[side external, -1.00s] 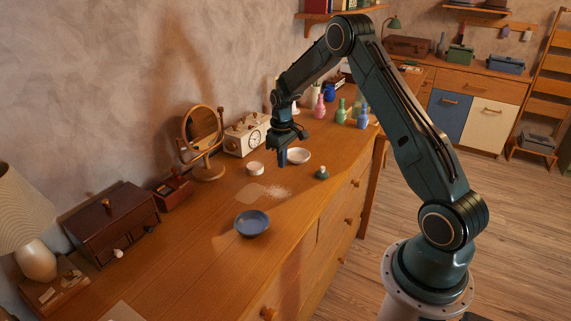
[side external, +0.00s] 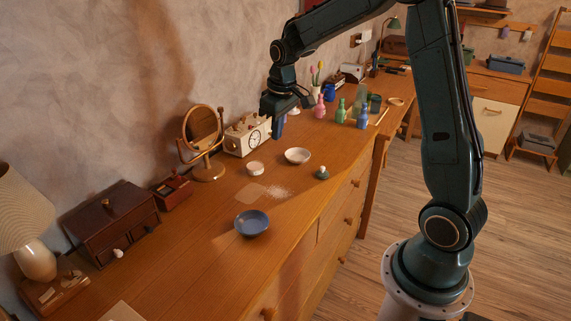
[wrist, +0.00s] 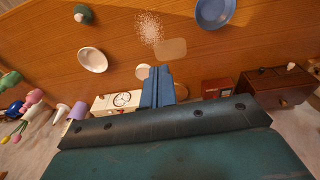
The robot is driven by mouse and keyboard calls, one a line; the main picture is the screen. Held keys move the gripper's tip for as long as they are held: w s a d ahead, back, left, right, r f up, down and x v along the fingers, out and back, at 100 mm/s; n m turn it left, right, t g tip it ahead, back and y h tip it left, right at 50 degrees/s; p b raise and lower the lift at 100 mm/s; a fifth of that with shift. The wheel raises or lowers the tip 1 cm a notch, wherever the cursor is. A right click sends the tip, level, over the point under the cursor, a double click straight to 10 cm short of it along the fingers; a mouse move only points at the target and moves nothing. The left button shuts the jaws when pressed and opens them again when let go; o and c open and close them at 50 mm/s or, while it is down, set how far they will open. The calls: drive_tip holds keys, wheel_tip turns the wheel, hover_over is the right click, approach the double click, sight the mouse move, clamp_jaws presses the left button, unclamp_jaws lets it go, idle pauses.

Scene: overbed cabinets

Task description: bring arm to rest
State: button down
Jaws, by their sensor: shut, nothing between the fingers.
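My gripper (side external: 279,126) is shut and empty. It hangs above the wooden dresser top (side external: 190,237), beside the cream clock box (side external: 247,135) and behind the white bowl (side external: 297,156) in the side view. In the wrist view its closed blue fingers (wrist: 157,84) point at the dresser top, and the white bowl (wrist: 92,60) lies apart from them. My gripper touches nothing that I can see.
A blue bowl (side external: 251,223), a white round jar (side external: 255,168), a green-topped stopper (side external: 322,172) and spilled white powder (side external: 279,191) lie on the dresser. A round mirror (side external: 203,135) stands by the wall. Several bottles (side external: 340,111) stand farther back.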

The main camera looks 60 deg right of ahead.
drive_tip(key=s+a+r+t, duration=0.1)
drive_tip(key=s+a+r, duration=0.2)
drive_tip(key=s, duration=0.5)
drive_tip(key=s+a+r+t, duration=0.1)
drive_tip(key=s+a+r, duration=0.2)
drive_tip(key=s+a, duration=0.3)
drive_tip(key=s+a+r+t, duration=0.1)
drive_tip(key=s+a+r, duration=0.2)
drive_tip(key=s, duration=0.7)
drive_tip(key=shift+s+a+r+t+y, duration=0.3)
drive_tip(key=shift+s+a+t, duration=0.1)
drive_tip(key=shift+a, duration=0.65)
